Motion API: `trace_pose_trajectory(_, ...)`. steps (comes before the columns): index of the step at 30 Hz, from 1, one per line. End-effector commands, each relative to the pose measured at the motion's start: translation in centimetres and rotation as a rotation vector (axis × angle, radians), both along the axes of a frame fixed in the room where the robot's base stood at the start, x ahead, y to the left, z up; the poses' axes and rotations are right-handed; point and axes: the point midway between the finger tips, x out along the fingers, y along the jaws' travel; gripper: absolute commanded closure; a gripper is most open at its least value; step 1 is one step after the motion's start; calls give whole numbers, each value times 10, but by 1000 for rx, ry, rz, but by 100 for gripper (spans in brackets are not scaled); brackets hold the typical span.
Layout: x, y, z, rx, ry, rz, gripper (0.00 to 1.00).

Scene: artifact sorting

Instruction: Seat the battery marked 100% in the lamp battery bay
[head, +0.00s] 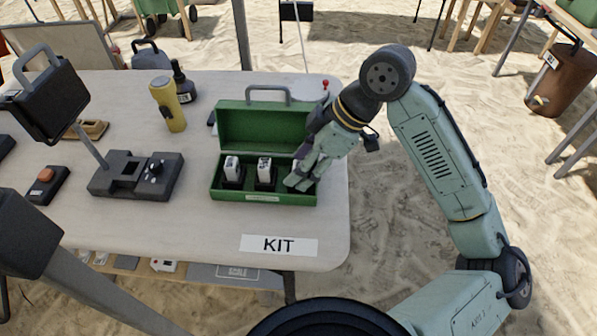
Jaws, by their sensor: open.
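The lamp (133,176) is a dark grey base with a square opening (129,171), which looks like the battery bay, and a pole up to a black lamp head (48,100). My gripper (297,182) is open at the right end of the green case, right of the right battery. Whether anything is between its fingers is hidden by the fingers.
The open green case (263,197) has its lid raised behind. A yellow flashlight (167,104) and a dark bottle (184,82) stand at the back. A box with an orange button (45,183) lies left of the lamp. A KIT label (279,245) marks the table's front right.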

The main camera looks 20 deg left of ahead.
Motion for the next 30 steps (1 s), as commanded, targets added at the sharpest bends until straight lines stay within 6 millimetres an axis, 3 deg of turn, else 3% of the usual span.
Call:
trace_pose_trajectory(4, 0, 0, 0, 0, 0, 0, 53)
trace_pose_trajectory(25, 0, 0, 0, 0, 0, 0, 100)
trace_pose_trajectory(30, 0, 0, 1, 0, 0, 0, 100)
